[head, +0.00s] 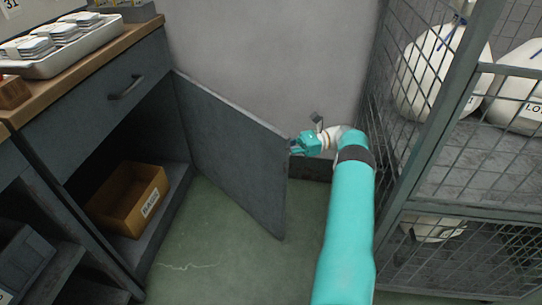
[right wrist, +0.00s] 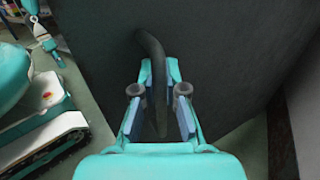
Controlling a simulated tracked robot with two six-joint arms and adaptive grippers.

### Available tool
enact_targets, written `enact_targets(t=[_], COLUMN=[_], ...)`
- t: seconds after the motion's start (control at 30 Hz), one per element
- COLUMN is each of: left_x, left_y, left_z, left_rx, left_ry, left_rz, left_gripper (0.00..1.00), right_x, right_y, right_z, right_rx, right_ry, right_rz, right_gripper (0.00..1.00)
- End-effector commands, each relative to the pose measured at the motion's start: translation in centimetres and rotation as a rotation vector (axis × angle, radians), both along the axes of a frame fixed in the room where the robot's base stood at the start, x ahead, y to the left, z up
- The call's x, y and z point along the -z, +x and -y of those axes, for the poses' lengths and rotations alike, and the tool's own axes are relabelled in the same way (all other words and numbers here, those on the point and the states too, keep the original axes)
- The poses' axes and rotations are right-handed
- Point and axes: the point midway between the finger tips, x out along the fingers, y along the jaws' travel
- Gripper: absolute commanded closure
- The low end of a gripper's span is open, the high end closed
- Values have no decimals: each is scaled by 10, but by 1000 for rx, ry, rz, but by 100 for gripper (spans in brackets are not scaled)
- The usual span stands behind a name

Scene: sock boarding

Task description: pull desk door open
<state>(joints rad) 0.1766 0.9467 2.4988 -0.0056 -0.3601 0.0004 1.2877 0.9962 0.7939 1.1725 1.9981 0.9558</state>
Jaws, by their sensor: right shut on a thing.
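The desk door (head: 232,150) is a dark grey panel that stands swung wide open, hinged at the right side of the desk (head: 95,95). My right gripper (head: 297,146) is at the door's free edge in the head view. In the right wrist view my right gripper (right wrist: 157,105) is shut on the door's dark curved handle (right wrist: 152,60), which runs between its fingers. The handle is hidden in the head view. What looks like my left gripper (right wrist: 50,45) shows small at the upper left of the right wrist view; its fingers are too small to read.
A cardboard box (head: 128,198) with a label sits inside the open compartment. A drawer (head: 105,92) above it is closed. A wire cage rack (head: 400,165) with white sacks stands close on the right. Green floor (head: 215,260) is clear before the door.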

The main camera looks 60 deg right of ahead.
Motion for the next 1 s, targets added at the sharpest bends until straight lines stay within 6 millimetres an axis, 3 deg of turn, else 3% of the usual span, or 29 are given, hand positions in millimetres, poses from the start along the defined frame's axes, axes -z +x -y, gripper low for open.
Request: enact_targets(t=[0.5, 0.53, 0.67, 0.7, 0.9, 1.0], left_x=[1, 1, 1, 1, 1, -1], left_y=[0, 0, 0, 0, 0, 0], left_z=[0, 0, 0, 0, 0, 0], left_rx=[0, 0, 0, 0, 0, 0], left_ry=[0, 0, 0, 0, 0, 0], left_rz=[0, 0, 0, 0, 0, 0], left_gripper=[60, 60, 60, 60, 60, 60], right_x=[1, 1, 1, 1, 0, -1], right_y=[-19, -19, -19, -19, -18, -16], right_z=[10, 11, 11, 11, 11, 11], right_rx=[25, 26, 27, 27, 29, 29], right_ry=[0, 0, 0, -1, -2, -9], right_rz=[-6, -6, -4, -4, -3, -7], right_gripper=[100, 86, 64, 63, 65, 82])
